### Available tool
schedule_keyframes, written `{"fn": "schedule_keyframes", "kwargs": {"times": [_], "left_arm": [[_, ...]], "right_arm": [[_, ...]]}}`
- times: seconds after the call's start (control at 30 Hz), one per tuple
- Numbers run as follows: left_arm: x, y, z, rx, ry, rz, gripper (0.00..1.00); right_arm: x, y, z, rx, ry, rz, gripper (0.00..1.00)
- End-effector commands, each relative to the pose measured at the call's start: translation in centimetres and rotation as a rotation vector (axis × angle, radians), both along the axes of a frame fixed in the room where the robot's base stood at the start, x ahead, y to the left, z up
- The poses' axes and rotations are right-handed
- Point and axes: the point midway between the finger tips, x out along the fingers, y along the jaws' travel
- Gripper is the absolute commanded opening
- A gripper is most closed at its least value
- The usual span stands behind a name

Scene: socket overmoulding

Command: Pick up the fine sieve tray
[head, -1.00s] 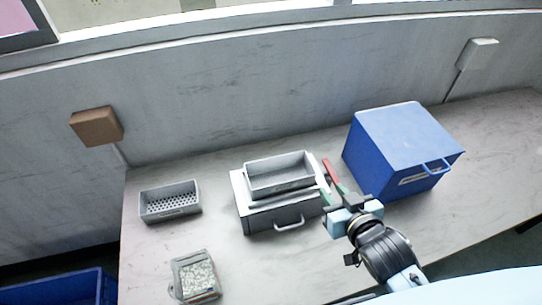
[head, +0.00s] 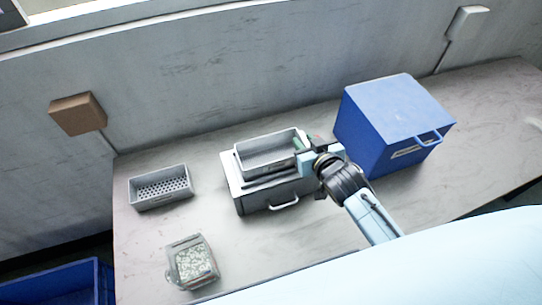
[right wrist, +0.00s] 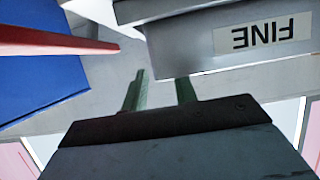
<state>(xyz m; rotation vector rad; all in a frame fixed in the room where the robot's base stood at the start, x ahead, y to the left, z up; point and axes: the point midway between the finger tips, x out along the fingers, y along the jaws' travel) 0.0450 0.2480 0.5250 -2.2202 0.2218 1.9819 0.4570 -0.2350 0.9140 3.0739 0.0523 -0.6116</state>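The fine sieve tray (head: 262,163) is a grey rectangular tray lying on a grey box with a front handle, in the middle of the table. In the right wrist view, its end wall (right wrist: 190,45) carries an upside-down "FINE" label. My right gripper (head: 300,146) is at the tray's right end. Its two green fingers (right wrist: 162,90) are apart with a gap between them. The right-hand finger's tip meets the tray's lower edge in that view; I cannot tell whether it touches. In the head view a green finger shows over the tray's end. My left gripper is not in view.
A grey tray with large holes (head: 147,200) stands at the left. A clear container of pale granules (head: 196,258) is at the front left. A blue box (head: 385,110) stands close to the right of my gripper. A red bar (right wrist: 60,42) crosses the wrist view's left side.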

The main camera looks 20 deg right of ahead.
Motion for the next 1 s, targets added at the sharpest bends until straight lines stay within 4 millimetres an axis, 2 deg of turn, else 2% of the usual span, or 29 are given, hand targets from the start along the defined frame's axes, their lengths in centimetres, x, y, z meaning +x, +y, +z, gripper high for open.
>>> {"fn": "schedule_keyframes", "kwargs": {"times": [0.13,0.43,0.6,0.67,1.0], "left_arm": [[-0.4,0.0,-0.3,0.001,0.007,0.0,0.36],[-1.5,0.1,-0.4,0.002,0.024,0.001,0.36],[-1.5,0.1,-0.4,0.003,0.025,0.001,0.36],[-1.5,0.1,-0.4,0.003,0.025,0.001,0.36],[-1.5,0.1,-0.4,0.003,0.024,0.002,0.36]], "right_arm": [[1.7,0.1,-0.8,0.0,0.0,0.0,0.28],[2.1,0.1,-0.9,0.001,0.0,0.001,0.28],[2.1,0.1,-0.9,0.001,0.0,0.001,0.06],[2.0,0.1,-0.9,0.001,0.0,0.0,0.0],[2.1,0.1,-0.8,0.001,-0.001,0.001,0.0]]}}
